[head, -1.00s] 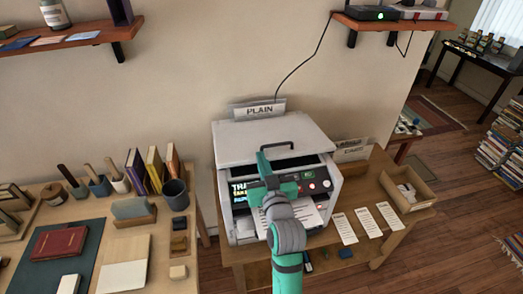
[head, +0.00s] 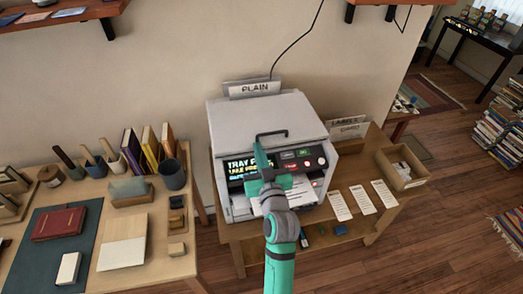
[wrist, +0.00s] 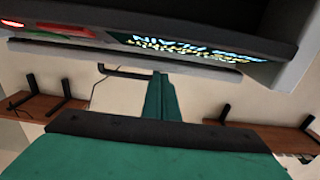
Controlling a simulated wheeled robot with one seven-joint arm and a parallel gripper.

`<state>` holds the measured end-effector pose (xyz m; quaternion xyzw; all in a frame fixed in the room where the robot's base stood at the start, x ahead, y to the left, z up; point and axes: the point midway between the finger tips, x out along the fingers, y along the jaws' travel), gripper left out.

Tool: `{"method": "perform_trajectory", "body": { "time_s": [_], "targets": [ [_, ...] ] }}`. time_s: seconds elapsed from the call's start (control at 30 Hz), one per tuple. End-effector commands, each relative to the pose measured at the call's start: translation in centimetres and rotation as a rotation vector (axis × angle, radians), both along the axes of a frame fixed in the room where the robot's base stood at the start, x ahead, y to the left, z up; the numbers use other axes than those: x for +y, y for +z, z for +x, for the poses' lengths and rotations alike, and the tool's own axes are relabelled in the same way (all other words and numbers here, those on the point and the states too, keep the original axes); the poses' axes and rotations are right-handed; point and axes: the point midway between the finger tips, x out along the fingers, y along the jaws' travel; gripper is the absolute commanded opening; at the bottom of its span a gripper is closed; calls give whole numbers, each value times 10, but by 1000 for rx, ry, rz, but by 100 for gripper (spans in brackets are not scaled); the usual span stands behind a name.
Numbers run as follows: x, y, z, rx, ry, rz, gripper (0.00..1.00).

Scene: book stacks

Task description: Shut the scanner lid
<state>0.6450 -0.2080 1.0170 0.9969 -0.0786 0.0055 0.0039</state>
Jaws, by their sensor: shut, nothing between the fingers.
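The scanner (head: 218,160) is a boxy grey-white machine on a wooden table. Its pale lid (head: 262,115) with a dark handle (head: 270,134) lies down flat or nearly flat, its front edge just above the lit control panel (head: 306,160). I cannot tell if a thin gap is left. My green gripper (head: 265,173) is shut and empty in front of the panel, below the handle, and covers part of it. The wrist view, upside down, shows the shut fingers (wrist: 160,90) near the handle (wrist: 122,73) and the lid edge (wrist: 70,52); contact is unclear.
Paper sheets lie in the scanner's front tray (head: 300,195). White slips (head: 362,199) and a wooden box (head: 402,168) are to its right. A desk with books, a dark cup (head: 173,175) and boxes stands to the left. A "PLAIN" sign (head: 254,88) stands behind.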

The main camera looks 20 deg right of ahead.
Motion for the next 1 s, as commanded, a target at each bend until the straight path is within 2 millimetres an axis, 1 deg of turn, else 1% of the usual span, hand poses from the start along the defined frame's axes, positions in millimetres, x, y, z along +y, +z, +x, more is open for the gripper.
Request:
{"method": "perform_trajectory", "body": {
  "time_s": [0.03, 0.17, 0.27, 0.53, 0.77, 1.0],
  "targets": [
    [-2, -21, 1, 43, -3, 15, 0],
    [-2, -16, 0, 40, -3, 14, 0],
    [-2, -6, 0, 35, -3, 11, 0],
    [-1, 38, -1, 5, -3, -1, 0],
    [3, 30, -25, 2, -4, 4, 0],
    [8, 19, -57, 1, -3, 4, 0]
  ]
}}
